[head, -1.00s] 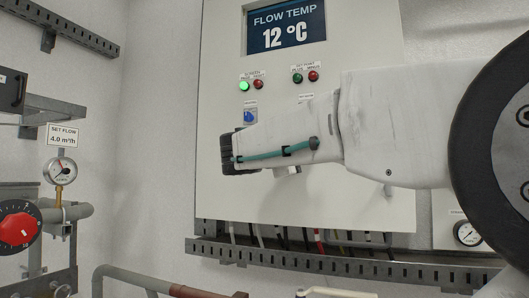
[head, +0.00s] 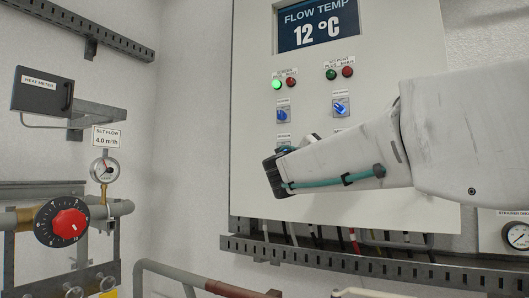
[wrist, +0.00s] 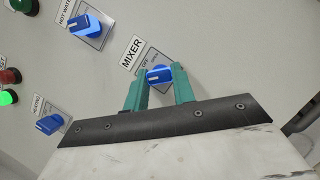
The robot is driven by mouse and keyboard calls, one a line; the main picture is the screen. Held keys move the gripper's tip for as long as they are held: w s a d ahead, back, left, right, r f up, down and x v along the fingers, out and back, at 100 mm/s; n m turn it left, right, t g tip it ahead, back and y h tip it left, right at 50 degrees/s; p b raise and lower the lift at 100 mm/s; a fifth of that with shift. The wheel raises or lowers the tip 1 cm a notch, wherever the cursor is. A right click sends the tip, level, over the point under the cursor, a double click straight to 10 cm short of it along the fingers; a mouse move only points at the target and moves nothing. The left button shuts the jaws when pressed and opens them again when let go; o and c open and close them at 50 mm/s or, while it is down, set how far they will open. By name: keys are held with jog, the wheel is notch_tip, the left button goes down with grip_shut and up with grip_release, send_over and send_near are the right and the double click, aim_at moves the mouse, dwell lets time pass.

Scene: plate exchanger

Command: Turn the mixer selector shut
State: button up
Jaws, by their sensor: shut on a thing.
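The mixer selector (wrist: 159,75) is a blue knob on a small plate below the MIXER label (wrist: 132,52) in the wrist view. The two teal fingers of my gripper (wrist: 158,86) stand on either side of it, shut on the knob. The small print on its plate is partly hidden, and I cannot tell the knob's exact setting. In the head view my gripper (head: 284,158) is at the lower part of the white panel (head: 375,55) and hides the mixer selector.
The heating selector (wrist: 49,123) and hot water selector (wrist: 86,25) are close by. Above them are a lit green lamp (head: 277,85), other lamps and the flow temperature display (head: 316,22). A cable rail (head: 400,262) runs below the panel. A red dial (head: 68,224) is at the left.

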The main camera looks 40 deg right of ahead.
dwell(0.3)
jog(key=o, duration=1)
jog(key=shift+a, duration=0.1)
jog(key=v, duration=0.7)
jog(key=shift+a+f, duration=0.1)
jog(key=shift+a, duration=0.25)
